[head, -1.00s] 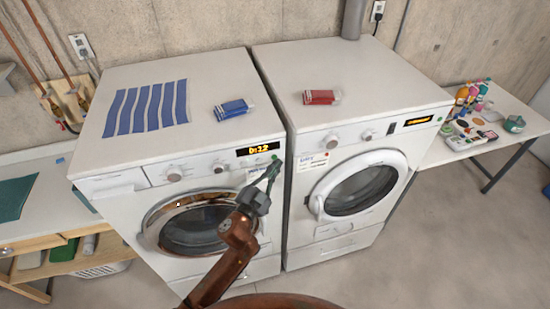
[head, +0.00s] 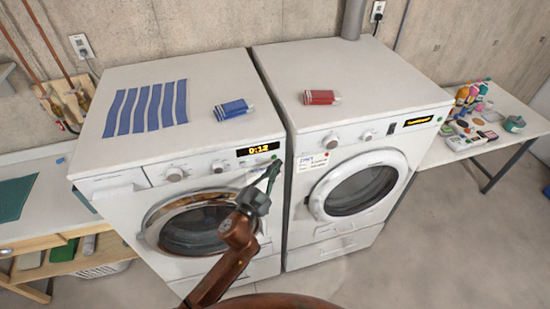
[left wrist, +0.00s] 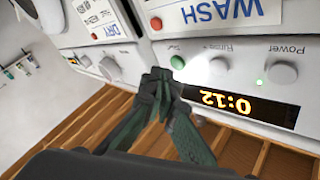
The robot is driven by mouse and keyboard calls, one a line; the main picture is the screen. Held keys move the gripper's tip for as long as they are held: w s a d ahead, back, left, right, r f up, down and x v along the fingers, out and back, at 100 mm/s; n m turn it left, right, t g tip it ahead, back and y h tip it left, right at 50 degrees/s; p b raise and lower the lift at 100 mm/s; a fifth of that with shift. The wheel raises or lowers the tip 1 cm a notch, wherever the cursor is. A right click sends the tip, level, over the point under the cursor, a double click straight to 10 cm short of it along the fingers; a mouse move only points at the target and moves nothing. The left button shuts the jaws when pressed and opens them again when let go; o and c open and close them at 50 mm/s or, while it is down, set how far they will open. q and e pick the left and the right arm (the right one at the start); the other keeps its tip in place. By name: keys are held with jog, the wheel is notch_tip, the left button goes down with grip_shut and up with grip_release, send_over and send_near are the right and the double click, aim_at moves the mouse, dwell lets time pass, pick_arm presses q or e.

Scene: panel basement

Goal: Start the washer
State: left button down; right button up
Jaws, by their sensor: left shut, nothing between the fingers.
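The washer (head: 112,196) is the left white machine, with a round door and a lit display (head: 258,149) reading 0:12. The display also shows upside down in the left wrist view (left wrist: 232,104), near a "WASH" label (left wrist: 225,12). A green start button (left wrist: 177,62) is on the panel beside the knobs. My left gripper (head: 274,168) is shut and empty at the right end of the washer's panel. In the left wrist view its dark green fingertips (left wrist: 160,76) are right by the button; I cannot tell whether they touch it. My right gripper is not in view.
The dryer (head: 300,240) stands close on the right, with its own lit display (head: 418,121). Blue striped cloth (head: 146,107), a blue packet (head: 232,108) and a red packet (head: 320,97) lie on top. A side table (head: 510,105) with small items is at right.

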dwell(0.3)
pick_arm(q)
jog(key=shift+w+a, duration=0.15)
jog(key=shift+w, duration=0.25)
